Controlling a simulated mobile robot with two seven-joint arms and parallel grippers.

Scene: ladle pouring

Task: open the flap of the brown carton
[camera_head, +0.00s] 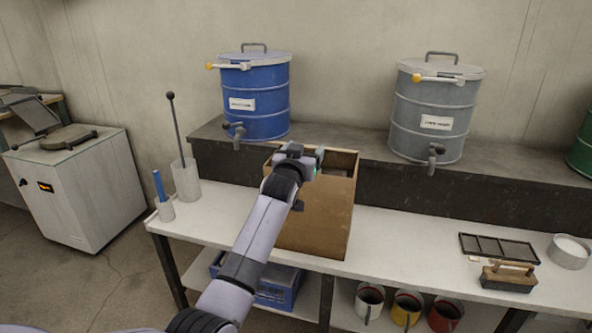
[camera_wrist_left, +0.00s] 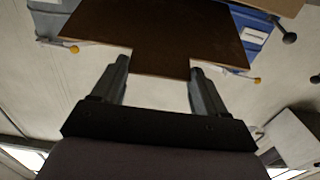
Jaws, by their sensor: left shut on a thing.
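The brown carton (camera_head: 318,230) stands on the white bench, with its top rim and part of its inside showing in the head view. My left gripper (camera_head: 308,158) is over the top of the carton and hides part of it. In the left wrist view, a brown panel, which looks like the carton's flap (camera_wrist_left: 158,35), reaches in between the fingertips of my left gripper (camera_wrist_left: 160,72). The gripper is shut on this panel. How far the flap is tilted is hard to tell in the head view. My right gripper is not in view.
Behind the carton, a blue drum (camera_head: 256,100) and a grey drum (camera_head: 432,115) with taps stand on a dark raised shelf (camera_head: 490,165). A tall holder (camera_head: 186,181) with a rod stands left. A black frame (camera_head: 498,247) and a brush (camera_head: 508,277) lie right. Bench between is clear.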

